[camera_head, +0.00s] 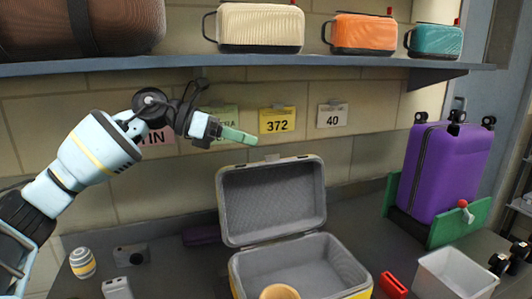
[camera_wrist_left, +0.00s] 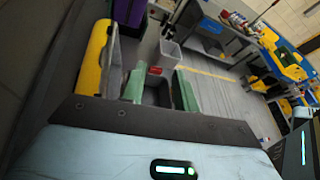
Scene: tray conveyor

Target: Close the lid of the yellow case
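The yellow case (camera_head: 355,290) stands open on the dark counter, with a grey inside. Its lid (camera_head: 272,200) stands up at the back, leaning slightly backward, with its grey lining facing me. A round tan item (camera_head: 280,292) shows at the case's front, cut off by the picture edge; I cannot tell whether it is inside. My left gripper (camera_head: 238,135) is above and behind the lid's top left, near the wall, touching nothing. In the left wrist view its two green fingers (camera_wrist_left: 160,88) are apart and empty. A yellow shell, likely the lid (camera_wrist_left: 94,55), shows left of them. My right gripper is not in view.
A purple suitcase (camera_head: 445,170) stands in a green holder (camera_head: 462,222) at right. A white bin (camera_head: 455,275) and red item (camera_head: 393,286) lie right of the case. A shelf (camera_head: 240,65) with bags runs above. A striped item (camera_head: 82,262) and camera (camera_head: 131,255) lie left.

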